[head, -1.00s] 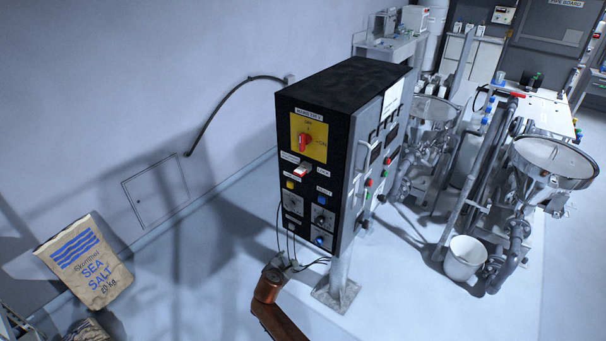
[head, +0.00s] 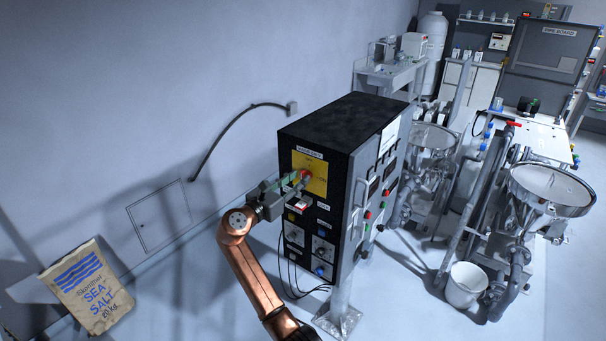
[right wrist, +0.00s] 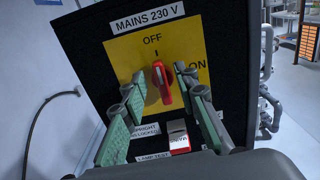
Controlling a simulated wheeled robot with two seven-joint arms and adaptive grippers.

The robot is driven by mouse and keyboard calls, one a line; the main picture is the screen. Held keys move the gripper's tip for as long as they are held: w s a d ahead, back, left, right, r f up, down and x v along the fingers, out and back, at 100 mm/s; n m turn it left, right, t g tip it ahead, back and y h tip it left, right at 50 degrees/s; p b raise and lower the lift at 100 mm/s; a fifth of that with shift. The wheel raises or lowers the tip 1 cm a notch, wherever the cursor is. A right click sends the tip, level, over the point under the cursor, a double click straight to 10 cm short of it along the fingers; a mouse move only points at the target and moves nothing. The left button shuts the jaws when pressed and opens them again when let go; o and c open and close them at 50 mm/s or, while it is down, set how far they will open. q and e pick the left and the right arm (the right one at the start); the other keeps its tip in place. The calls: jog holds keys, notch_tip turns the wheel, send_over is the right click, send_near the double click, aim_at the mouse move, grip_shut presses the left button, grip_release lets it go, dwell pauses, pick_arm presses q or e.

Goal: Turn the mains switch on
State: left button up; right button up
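The mains switch is a red rotary knob (right wrist: 163,84) on a yellow plate (right wrist: 186,48) marked OFF at the top and ON at the right. Its handle stands nearly upright, with its upper end toward OFF. In the head view the knob (head: 306,174) is partly hidden by my right gripper (head: 298,182). In the right wrist view my right gripper (right wrist: 160,82) is open, with one finger on each side of the knob. Gaps show between the fingers and the knob. My left gripper is not in view.
The black control box (head: 335,125) stands on a post. Below the switch is a red and white rocker (right wrist: 179,138) with a lamp test label. Other knobs and buttons sit lower. A sea salt sack (head: 88,288) leans at the left, and steel hoppers (head: 552,188) stand at the right.

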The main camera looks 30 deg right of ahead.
aim_at(301, 176)
jog(key=shift+x, duration=1.7)
grip_shut()
